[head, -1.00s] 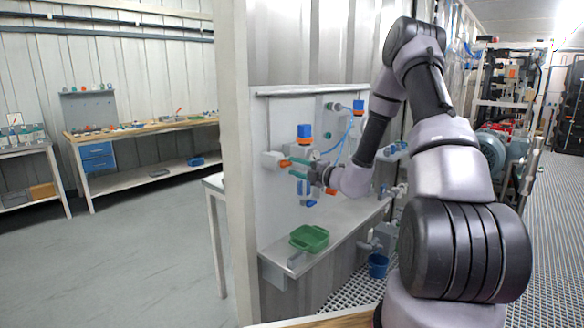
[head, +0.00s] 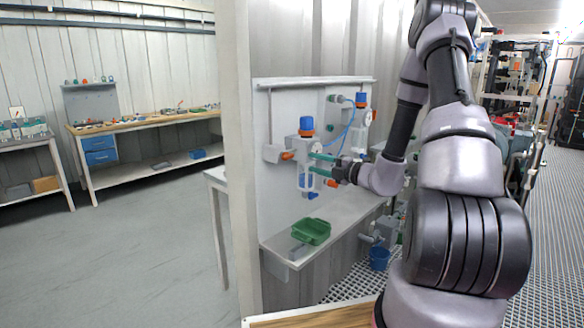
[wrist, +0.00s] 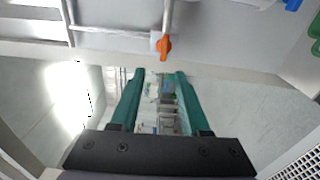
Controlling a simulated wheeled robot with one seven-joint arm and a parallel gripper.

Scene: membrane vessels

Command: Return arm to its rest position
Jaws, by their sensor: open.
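My gripper (head: 322,164) is at the end of my arm in the head view, in front of the wall panel and beside the left blue-capped vessel (head: 306,150). Its two green fingers also show in the wrist view (wrist: 155,90), spread apart with nothing between them. In the wrist view an orange-tipped part (wrist: 164,45) lies beyond the fingertips. My arm reaches from the lower right up and over toward the panel. Part of the panel on the right is hidden behind my arm.
A green tray (head: 311,232) sits on the shelf (head: 283,246) below the vessels. A blue bucket (head: 379,258) is low, beside the shelf. A second blue-capped vessel (head: 361,101) is farther right. A workbench (head: 140,125) stands far left, with open floor before it.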

